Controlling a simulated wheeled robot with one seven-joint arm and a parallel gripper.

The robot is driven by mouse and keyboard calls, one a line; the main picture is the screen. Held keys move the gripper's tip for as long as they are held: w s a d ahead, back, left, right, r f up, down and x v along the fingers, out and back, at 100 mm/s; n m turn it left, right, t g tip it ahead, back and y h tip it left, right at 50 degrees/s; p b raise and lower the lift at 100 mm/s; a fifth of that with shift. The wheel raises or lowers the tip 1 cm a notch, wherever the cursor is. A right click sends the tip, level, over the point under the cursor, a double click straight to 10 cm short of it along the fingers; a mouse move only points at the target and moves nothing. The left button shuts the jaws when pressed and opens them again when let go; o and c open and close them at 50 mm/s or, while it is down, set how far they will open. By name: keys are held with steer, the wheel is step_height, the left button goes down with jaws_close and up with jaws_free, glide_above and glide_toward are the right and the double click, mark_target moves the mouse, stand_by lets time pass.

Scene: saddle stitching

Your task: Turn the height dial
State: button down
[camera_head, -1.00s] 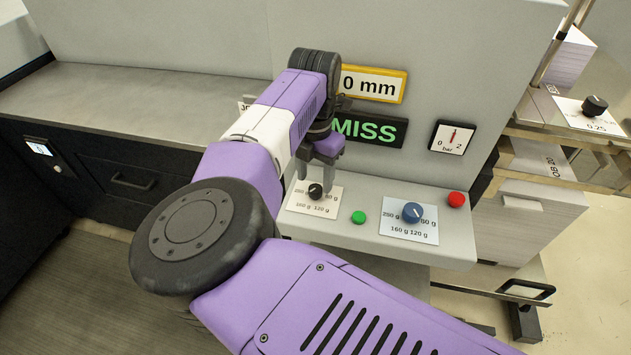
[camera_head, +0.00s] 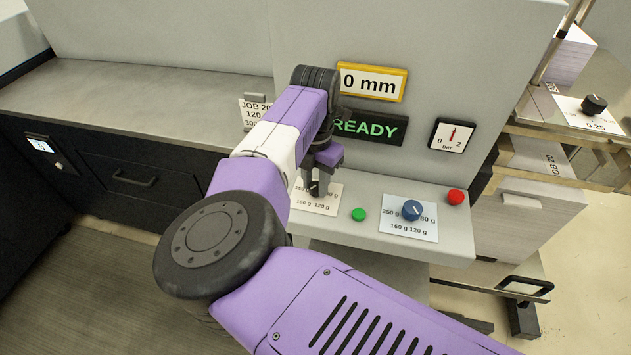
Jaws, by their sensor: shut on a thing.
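A black dial (camera_head: 314,188) sits on a white plate (camera_head: 330,200) marked with gram values, on the ledge of the grey machine. My gripper (camera_head: 316,184) points down over it and is shut on it; the fingers hide most of the dial and its pointer. A blue dial (camera_head: 412,210) stands on a similar plate to the right. Another black dial (camera_head: 594,105) is at the far right, above the marking "0.25". No label in view names the height dial.
A yellow-framed display (camera_head: 372,83) reads "0 mm", its left end close behind my arm. Below it a dark display (camera_head: 372,128) reads READY. A green button (camera_head: 359,215), a red button (camera_head: 456,198) and a pressure gauge (camera_head: 452,137) are nearby. A job card (camera_head: 256,112) is partly hidden.

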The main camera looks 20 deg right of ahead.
mark_target(316, 186)
steer(key=shift+n, duration=0.4)
steer(key=n, duration=0.6)
steer(key=shift+r, duration=0.1)
steer(key=n, duration=0.6)
steer(key=shift+n+p, duration=0.4)
steer(key=c, duration=1.1)
jaws_free()
steer(key=shift+o, duration=0.2)
steer(key=shift+r+b, duration=0.9)
steer(key=shift+r, duration=3)
steer(key=shift+s+f, duration=0.1)
